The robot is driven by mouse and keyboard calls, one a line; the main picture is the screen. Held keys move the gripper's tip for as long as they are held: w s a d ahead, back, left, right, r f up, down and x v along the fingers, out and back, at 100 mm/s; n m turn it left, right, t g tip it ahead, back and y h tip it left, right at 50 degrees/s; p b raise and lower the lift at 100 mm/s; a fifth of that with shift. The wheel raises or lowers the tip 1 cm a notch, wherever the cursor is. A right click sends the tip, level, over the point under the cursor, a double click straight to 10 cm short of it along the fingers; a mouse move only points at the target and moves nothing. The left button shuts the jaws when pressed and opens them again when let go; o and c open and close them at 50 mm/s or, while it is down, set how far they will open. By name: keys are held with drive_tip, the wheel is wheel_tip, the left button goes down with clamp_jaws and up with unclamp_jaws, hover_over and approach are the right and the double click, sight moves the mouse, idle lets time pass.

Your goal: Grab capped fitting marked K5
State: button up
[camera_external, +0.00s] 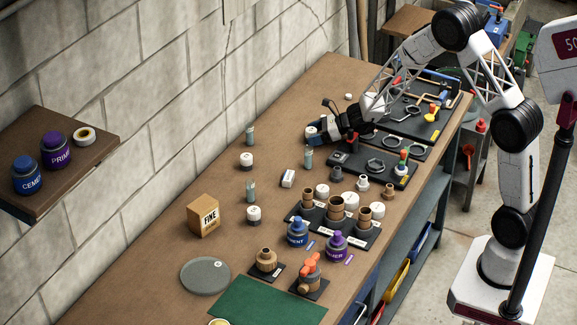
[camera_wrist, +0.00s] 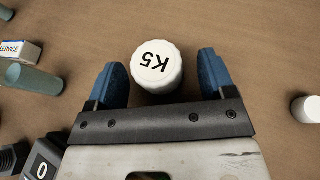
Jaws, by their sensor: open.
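The capped fitting marked K5 (camera_wrist: 157,65) has a white ribbed cap with black lettering, which reads upside down in the wrist view. It stands on the wooden bench. My gripper (camera_wrist: 161,72) is open, with its blue fingers on either side of the fitting. Small gaps show between the cap and both fingers. In the external view, my gripper (camera_external: 318,134) is low over the bench, and the fitting's white cap (camera_external: 311,130) shows at the fingers. The fitting's lower body is mostly hidden.
A teal cylinder (camera_wrist: 30,78) and a SERVICE box (camera_wrist: 18,50) lie left in the wrist view. A small white cap (camera_wrist: 306,110) is at right. In the external view, black tool trays (camera_external: 372,167) sit near my gripper. Bare bench lies toward the wall.

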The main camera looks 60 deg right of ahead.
sight(314, 129)
drive_tip(key=c, duration=1)
drive_tip(key=shift+r, duration=5)
